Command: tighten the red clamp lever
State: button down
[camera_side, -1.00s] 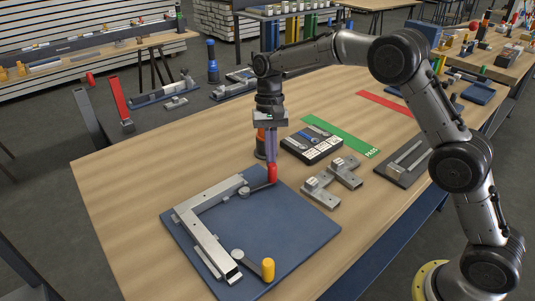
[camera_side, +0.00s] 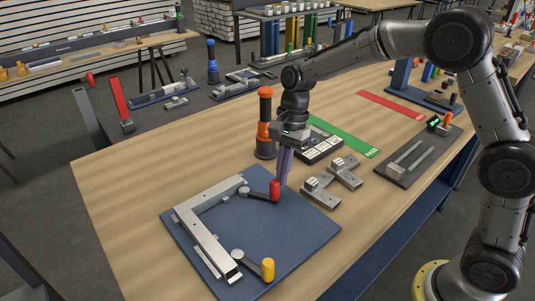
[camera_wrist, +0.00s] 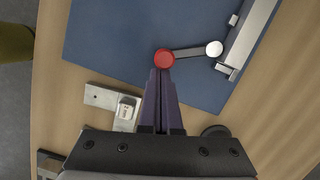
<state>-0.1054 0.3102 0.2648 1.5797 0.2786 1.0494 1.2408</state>
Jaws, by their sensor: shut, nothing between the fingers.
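The red clamp lever (camera_side: 275,190) stands on the blue fixture plate (camera_side: 300,245), at the inner end of the frame's far rail. Its dark arm runs left to a round pivot. In the wrist view, the lever's red knob (camera_wrist: 165,58) is just beyond my fingertips, with its arm going right to the silver pivot (camera_wrist: 214,48). My gripper (camera_side: 282,183) is shut and empty, pointing down just right of the red knob. I cannot tell whether the fingertips touch it. The metal frame (camera_side: 205,225) lies on the plate. A yellow-knobbed lever (camera_side: 267,269) is at the near corner.
An orange-and-black post (camera_side: 265,125) stands behind my gripper. Metal brackets (camera_side: 330,180) lie right of the plate. A dark box of parts (camera_side: 322,148) and a green PASS strip (camera_side: 345,138) are further back. The wooden table is clear at the left.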

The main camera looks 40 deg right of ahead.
aim_at(277, 208)
jog(key=s+a+m, duration=0.1)
jog(key=m, duration=0.1)
jog(key=a+m+t, duration=0.1)
jog(key=m, duration=0.1)
jog(key=shift+s+a, duration=0.2)
jog(key=shift+s, duration=0.2)
jog(key=shift+s+a, duration=0.2)
jog(key=shift+a, duration=0.35)
